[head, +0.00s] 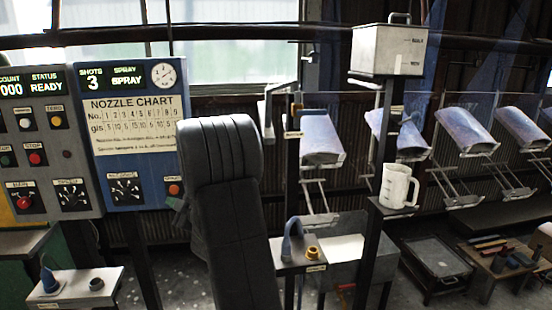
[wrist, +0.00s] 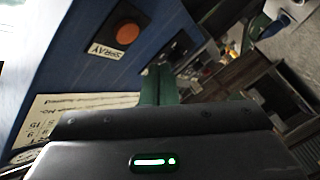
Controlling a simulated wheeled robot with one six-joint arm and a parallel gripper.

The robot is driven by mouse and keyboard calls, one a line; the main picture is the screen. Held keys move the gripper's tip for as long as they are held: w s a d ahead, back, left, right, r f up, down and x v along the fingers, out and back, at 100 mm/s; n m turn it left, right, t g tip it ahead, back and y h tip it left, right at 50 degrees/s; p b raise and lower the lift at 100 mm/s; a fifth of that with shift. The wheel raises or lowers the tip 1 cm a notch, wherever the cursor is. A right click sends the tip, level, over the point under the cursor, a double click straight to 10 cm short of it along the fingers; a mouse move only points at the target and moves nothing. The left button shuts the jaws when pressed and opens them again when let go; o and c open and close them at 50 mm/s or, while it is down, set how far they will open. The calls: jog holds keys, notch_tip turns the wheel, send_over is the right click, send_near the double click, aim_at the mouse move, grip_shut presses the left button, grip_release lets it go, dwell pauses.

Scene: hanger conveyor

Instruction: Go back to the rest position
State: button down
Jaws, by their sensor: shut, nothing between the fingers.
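My gripper (wrist: 159,75) shows in the wrist view as two green fingers pressed together with nothing between them. In the head view, a small green part of my gripper (head: 176,204) shows beside my dark arm, just below the orange spray button (head: 174,189). The same spray button (wrist: 126,34) is large in the wrist view, up and left of the fingers, on the blue panel (wrist: 90,60). The fingers look apart from the button. Most of my gripper is hidden behind my arm in the head view.
The blue control panel (head: 126,184) shows "SHOTS 3 SPRAY" above a nozzle chart (head: 130,124). A grey panel (head: 40,150) reads "READY". To the right, a white jug (head: 398,187) stands on a post shelf under a grey tank (head: 387,50). Several bluish panels (head: 321,139) hang in a row.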

jog(key=shift+r+p, duration=0.25)
jog(key=shift+p, duration=0.95)
jog(key=s+b, duration=0.1)
jog(key=s, duration=0.1)
jog(key=s+d+b, duration=0.1)
jog(key=s+b, duration=0.1)
jog(key=s, duration=0.1)
jog(key=shift+s+d+f, duration=0.1)
jog(key=shift+d+f, duration=0.05)
jog(key=shift+f, duration=0.05)
